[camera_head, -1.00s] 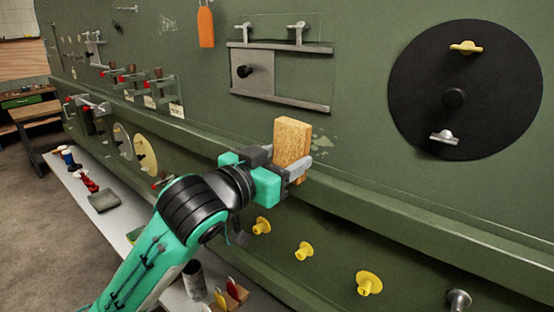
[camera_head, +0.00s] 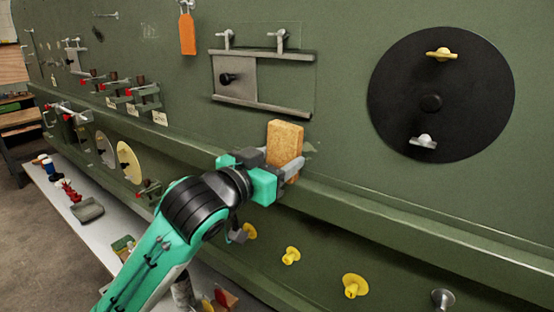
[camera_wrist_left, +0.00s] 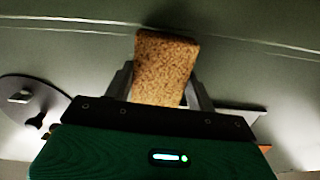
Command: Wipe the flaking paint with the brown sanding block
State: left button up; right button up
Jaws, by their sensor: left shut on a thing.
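The brown sanding block (camera_head: 285,143) stands upright in my left gripper (camera_head: 288,178), which is shut on it. It also shows between the fingers in the left wrist view (camera_wrist_left: 166,68). The block is at the green fuselage panel, above the long ledge; I cannot tell whether it touches the skin. A small pale patch of flaking paint (camera_head: 311,148) shows just right of the block, and the block may hide part of it. My right gripper is not in view.
A metal slide frame (camera_head: 262,106) with a black knob is above left of the block. A black disc (camera_head: 400,100) with handles is to the right. Yellow knobs (camera_head: 291,256) sit below the ledge. A pale shelf (camera_head: 80,225) with small items runs along the left.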

aim_at(317, 156)
pick_arm(q)
jog(key=shift+x, duration=1)
jog(key=shift+s+d+p, duration=0.65)
jog(key=shift+s+d, duration=0.6)
jog(key=shift+d, duration=0.25)
jog(key=shift+s+d+p, duration=0.2)
jog(key=shift+s+d, duration=0.25)
jog(key=shift+d, duration=0.3)
jog(key=shift+s+d+p, duration=0.15)
jog(key=shift+s+d, duration=0.3)
jog(key=shift+d, duration=0.3)
jog(key=shift+r, duration=0.1)
jog(key=shift+w+a+p, duration=0.35)
jog(key=shift+w+a, duration=0.25)
jog(key=shift+a, duration=0.2)
jog(key=shift+w+a, duration=0.8)
jog(key=shift+a, duration=0.35)
jog(key=shift+w+a, duration=0.85)
jog(key=shift+a, duration=0.3)
